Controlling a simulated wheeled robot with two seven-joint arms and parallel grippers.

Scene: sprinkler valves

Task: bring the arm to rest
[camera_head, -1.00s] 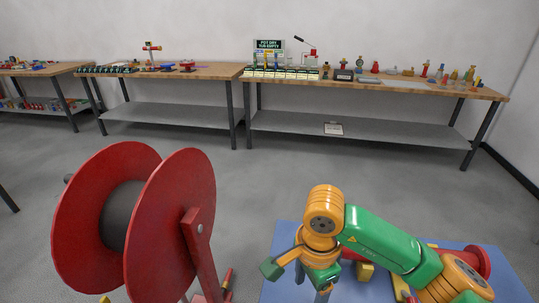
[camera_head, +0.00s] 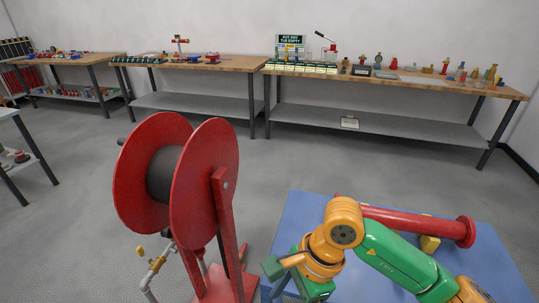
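My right arm, orange and green, comes in from the lower right and is bent over a blue surface (camera_head: 305,212). Its gripper (camera_head: 288,278) hangs at the bottom of the view, left of the orange wrist. A green finger piece shows, but the rest is partly hidden by the wrist and cut by the frame edge, so I cannot tell its opening. I see nothing held in it. My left arm is not in view.
A red hose reel (camera_head: 205,185) on a red stand is left of my arm, with a grey pipe and yellow-handled valve (camera_head: 152,265) beside it. A red flanged pipe (camera_head: 410,222) lies behind my arm. Workbenches (camera_head: 400,120) line the wall; open floor lies between.

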